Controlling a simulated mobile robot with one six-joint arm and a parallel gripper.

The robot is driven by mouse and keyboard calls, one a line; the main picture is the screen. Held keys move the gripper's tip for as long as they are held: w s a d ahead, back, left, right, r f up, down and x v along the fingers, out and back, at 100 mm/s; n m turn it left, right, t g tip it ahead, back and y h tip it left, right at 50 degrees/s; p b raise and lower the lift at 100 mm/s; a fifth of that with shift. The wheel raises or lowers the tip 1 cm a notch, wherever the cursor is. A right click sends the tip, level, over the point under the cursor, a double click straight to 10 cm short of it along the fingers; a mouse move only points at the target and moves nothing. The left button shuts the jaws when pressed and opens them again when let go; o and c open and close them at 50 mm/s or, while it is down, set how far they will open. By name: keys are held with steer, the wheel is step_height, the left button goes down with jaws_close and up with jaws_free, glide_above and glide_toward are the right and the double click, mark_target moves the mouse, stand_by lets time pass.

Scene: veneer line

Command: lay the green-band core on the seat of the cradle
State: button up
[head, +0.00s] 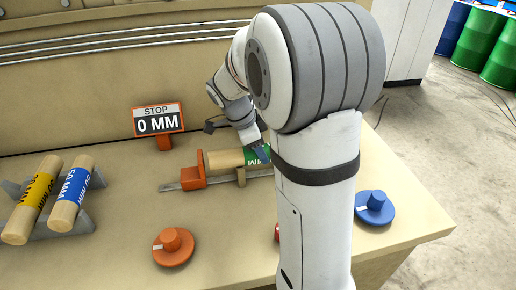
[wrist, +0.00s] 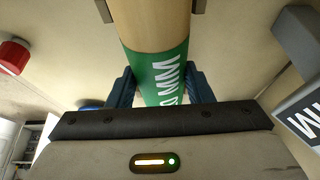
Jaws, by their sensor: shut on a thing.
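The green-band core (head: 222,160) is a pale wooden cylinder with a green band near its right end. My gripper (head: 259,151) is shut on it at the green band. In the wrist view the two dark blue fingers of my gripper (wrist: 161,88) press on both sides of the core's green band (wrist: 160,66). The core lies level along the cradle (head: 191,180), which has an orange end block at left and a tan support under the core. I cannot tell whether the core touches the seat or hangs just above it. My arm hides the cradle's right end.
A grey rack (head: 88,221) at left holds a yellow-band core (head: 35,198) and a blue-band core (head: 72,192). A sign reading STOP 0 MM (head: 158,118) stands behind the cradle. An orange knob (head: 173,247) and a blue knob (head: 374,207) sit on the bench in front.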

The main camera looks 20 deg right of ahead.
steer(key=shift+f+b, duration=0.25)
steer(key=shift+b, duration=0.1)
steer(key=o, duration=1.2)
steer(key=shift+r, duration=0.1)
